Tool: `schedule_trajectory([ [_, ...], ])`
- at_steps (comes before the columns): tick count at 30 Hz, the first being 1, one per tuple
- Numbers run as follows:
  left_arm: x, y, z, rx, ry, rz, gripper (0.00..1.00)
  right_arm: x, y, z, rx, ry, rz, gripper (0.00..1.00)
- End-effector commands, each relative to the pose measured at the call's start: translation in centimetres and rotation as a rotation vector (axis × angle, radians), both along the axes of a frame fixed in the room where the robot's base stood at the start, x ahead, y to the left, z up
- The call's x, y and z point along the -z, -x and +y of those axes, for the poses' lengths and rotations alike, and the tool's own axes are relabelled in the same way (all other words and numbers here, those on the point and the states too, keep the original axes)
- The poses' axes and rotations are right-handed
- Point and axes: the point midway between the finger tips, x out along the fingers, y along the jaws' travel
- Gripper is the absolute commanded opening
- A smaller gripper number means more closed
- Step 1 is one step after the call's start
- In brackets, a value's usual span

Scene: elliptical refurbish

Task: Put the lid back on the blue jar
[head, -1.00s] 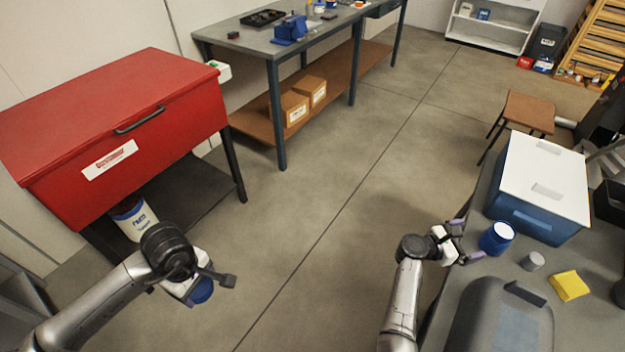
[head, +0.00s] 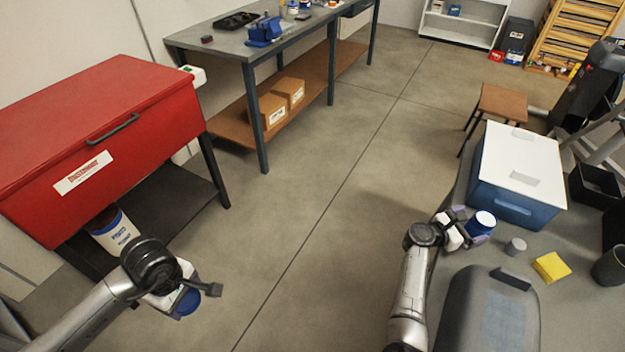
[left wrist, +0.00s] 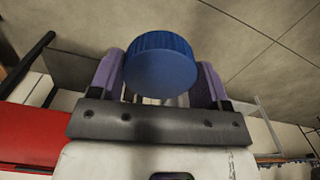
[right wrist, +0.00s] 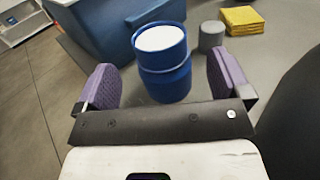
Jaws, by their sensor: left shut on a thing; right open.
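The blue jar (head: 481,224) stands upright on the grey table at the right, with a pale, lidless top. In the right wrist view the jar (right wrist: 166,82) lies between and just beyond the purple fingers of my right gripper (right wrist: 165,84), which is open. In the head view my right gripper (head: 464,230) is at the table's edge beside the jar. My left gripper (head: 190,292) is shut on a ribbed blue lid (left wrist: 160,66), held over the floor at the left, far from the jar. The lid also shows in the head view (head: 187,303).
A blue box with a white top (head: 517,170) stands behind the jar. A red cabinet (head: 100,140) stands at the left.

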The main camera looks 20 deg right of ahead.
Motion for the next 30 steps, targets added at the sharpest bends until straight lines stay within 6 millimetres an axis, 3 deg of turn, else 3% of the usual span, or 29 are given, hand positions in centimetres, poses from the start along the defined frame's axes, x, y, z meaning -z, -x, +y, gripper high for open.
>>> schedule_trajectory([
  [17, 0.2, 0.0, 0.0, 0.000, 0.000, 0.000, 0.48, 0.0, 0.0, -1.0, 0.000, -0.001, 0.001, 0.95],
  [30, 0.9, 0.0, 0.0, 0.000, 0.000, 0.000, 0.48, -0.1, 0.0, -5.7, 0.000, -0.001, 0.001, 0.95],
])
